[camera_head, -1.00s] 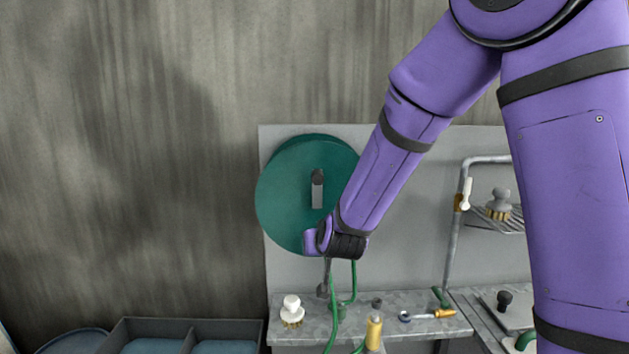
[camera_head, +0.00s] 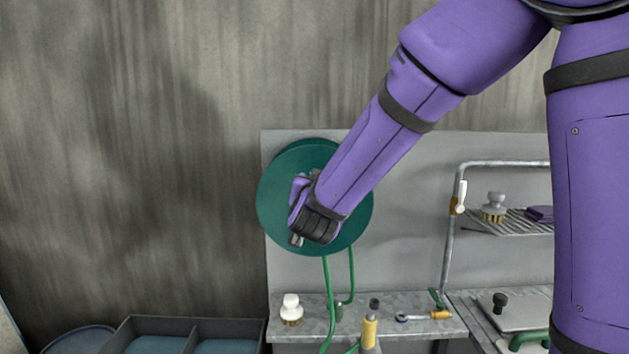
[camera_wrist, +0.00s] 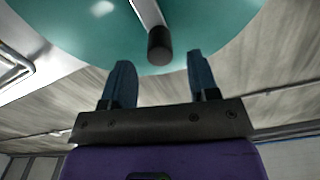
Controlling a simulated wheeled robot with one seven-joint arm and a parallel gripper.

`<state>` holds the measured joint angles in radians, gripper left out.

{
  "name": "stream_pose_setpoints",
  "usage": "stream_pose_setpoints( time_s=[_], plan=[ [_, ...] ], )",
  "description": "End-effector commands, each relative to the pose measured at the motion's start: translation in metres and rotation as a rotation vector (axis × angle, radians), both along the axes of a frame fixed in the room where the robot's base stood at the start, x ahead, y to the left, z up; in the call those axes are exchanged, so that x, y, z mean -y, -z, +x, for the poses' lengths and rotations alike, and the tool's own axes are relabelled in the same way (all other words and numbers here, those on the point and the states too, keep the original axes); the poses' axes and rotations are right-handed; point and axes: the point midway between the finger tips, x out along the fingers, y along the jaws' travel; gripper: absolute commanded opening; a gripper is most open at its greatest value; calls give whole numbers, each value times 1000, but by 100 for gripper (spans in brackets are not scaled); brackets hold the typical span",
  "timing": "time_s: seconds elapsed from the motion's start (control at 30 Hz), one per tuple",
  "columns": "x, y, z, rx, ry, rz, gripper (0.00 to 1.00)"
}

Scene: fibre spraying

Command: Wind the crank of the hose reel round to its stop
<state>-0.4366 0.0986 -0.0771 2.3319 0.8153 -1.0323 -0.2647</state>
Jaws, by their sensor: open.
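The hose reel (camera_head: 283,212) is a green disc on the grey wall panel, left of centre in the head view. In the wrist view the green disc (camera_wrist: 90,30) fills the top, with a pale crank arm (camera_wrist: 147,12) ending in a dark cylindrical crank knob (camera_wrist: 160,45). My gripper (camera_wrist: 160,68) is open, with one blue finger to each side and below the knob; the knob lies just beyond the gap between the fingertips. In the head view my wrist covers the crank and the fingers are mostly hidden.
A green hose (camera_head: 328,290) hangs from the reel to a grey shelf (camera_head: 390,327). A white-topped brush (camera_head: 291,308), a yellow-handled tool (camera_head: 369,330) and an orange-ended tool (camera_head: 440,315) are on or near it. A pipe rack (camera_head: 452,225) stands right. Dark bins (camera_head: 195,322) are lower left.

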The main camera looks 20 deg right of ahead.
Motion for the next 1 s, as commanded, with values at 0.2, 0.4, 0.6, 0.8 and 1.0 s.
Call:
stream_pose_setpoints(
  time_s=[0.2, 0.4, 0.6, 0.8, 1.0],
  plan=[
    [10, 0, 32, 0, 1, 1, 55],
    [15, 0, 45, 0, 0, 0, 55],
    [15, 0, 47, 0, -1, 0, 55],
    [15, 0, 47, 0, -1, 0, 34],
    [15, 0, 46, 0, -2, 1, 0]
  ],
)
